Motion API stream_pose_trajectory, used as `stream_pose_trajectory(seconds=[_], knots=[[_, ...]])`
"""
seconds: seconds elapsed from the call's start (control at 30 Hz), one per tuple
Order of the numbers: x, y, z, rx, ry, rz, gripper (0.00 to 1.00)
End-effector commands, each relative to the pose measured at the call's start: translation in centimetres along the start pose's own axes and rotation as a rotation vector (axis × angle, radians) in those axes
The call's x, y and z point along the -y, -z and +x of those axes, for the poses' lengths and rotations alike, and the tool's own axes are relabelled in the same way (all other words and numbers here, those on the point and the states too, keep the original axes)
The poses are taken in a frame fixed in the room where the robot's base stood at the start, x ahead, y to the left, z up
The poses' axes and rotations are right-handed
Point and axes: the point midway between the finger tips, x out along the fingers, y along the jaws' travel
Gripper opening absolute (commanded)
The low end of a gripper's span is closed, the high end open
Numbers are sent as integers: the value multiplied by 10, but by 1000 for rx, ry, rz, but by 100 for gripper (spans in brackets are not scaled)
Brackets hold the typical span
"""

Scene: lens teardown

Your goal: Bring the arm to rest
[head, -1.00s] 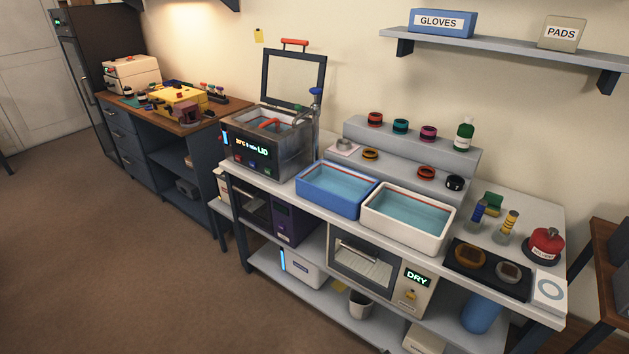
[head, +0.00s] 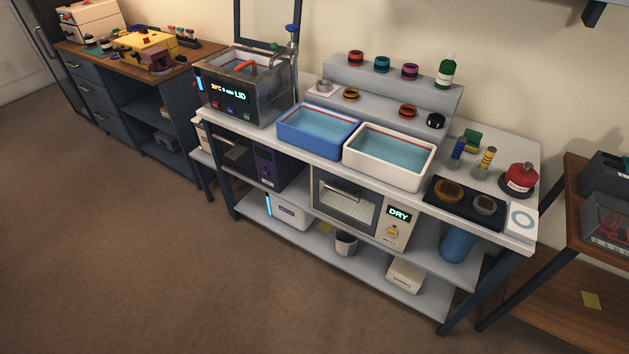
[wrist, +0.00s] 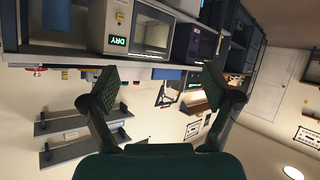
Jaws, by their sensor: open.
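My gripper (wrist: 160,92) shows only in the wrist view. Its two dark fingers with green pads are spread wide apart, with nothing between them. The wrist view is upside down, with the bench and the dryer marked DRY (wrist: 120,35) at the top and the wall and shelves below. The gripper touches nothing that I can see. My arm does not show in the head view.
The grey bench (head: 512,150) holds a lidded bath (head: 240,90), a blue basin (head: 318,128), a white basin (head: 388,155) and several rings on a stepped rack. A wooden side table (head: 570,215) stands at the right. The brown floor (head: 150,250) in front is clear.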

Motion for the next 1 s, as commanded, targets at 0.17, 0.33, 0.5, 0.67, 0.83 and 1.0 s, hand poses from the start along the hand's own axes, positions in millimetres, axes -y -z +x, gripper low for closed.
stream_pose_trajectory(seconds=[0.17, 0.33, 0.5, 0.67, 0.83, 1.0], knots=[[-8, 31, -65, -72, -17, 89, 88], [-16, 65, -112, -139, -28, 164, 88], [-21, 88, -138, -181, -31, 208, 88], [-22, 94, -145, -192, -32, 220, 88], [-22, 94, -145, -192, -32, 220, 88], [-22, 94, -145, -192, -32, 220, 88]])
